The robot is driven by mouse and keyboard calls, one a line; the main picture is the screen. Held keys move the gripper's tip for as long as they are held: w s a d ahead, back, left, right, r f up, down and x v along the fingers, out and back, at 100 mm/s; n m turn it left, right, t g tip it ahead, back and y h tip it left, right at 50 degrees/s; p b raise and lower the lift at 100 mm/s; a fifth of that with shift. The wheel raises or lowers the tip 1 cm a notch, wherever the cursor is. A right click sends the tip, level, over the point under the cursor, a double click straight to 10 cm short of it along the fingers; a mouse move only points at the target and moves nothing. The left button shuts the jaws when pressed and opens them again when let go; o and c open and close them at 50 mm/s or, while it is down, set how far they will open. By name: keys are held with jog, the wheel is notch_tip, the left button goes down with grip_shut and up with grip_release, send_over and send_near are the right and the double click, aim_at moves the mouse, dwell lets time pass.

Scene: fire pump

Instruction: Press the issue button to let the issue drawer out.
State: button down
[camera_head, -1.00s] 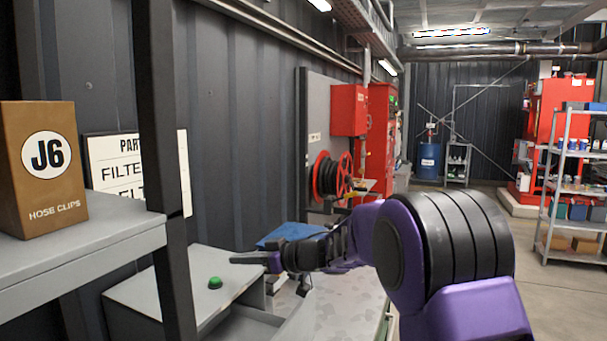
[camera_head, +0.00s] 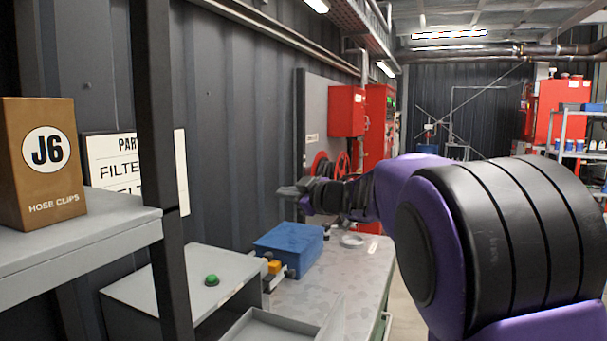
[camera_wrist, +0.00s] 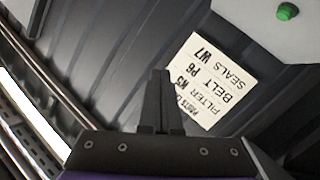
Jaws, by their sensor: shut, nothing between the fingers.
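The green issue button (camera_head: 212,280) sits on top of a grey box (camera_head: 165,288) on the bench. It also shows at the top right of the wrist view (camera_wrist: 287,12). A grey open-topped drawer (camera_head: 265,328) stands out from the box's front side, and it looks empty where I can see it. The frame's bottom edge cuts it off. My gripper (camera_head: 285,190) is shut and empty, raised above the bench beyond the box and well clear of the button. Its closed fingers show in the wrist view (camera_wrist: 161,76).
A blue case (camera_head: 290,248) and a pale ring (camera_head: 352,241) lie on the bench beyond the box. A dark post (camera_head: 160,150) and a shelf (camera_head: 80,250) with a brown hose clips box (camera_head: 40,165) stand at left. A parts sign (camera_head: 115,160) is on the wall.

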jog(key=shift+w+d+r+t+h, duration=0.1)
jog(key=shift+d+r+t+h, duration=0.1)
jog(key=shift+d+r+t, duration=0.45)
jog(key=shift+w+d+r+t+h, duration=0.15)
jog(key=shift+d+r, duration=0.25)
jog(key=shift+r, duration=0.6)
jog(key=shift+w+d+r+t+h, duration=0.1)
jog(key=shift+d+r+t+h, duration=0.3)
jog(key=shift+r, duration=0.45)
jog(key=shift+d, duration=0.1)
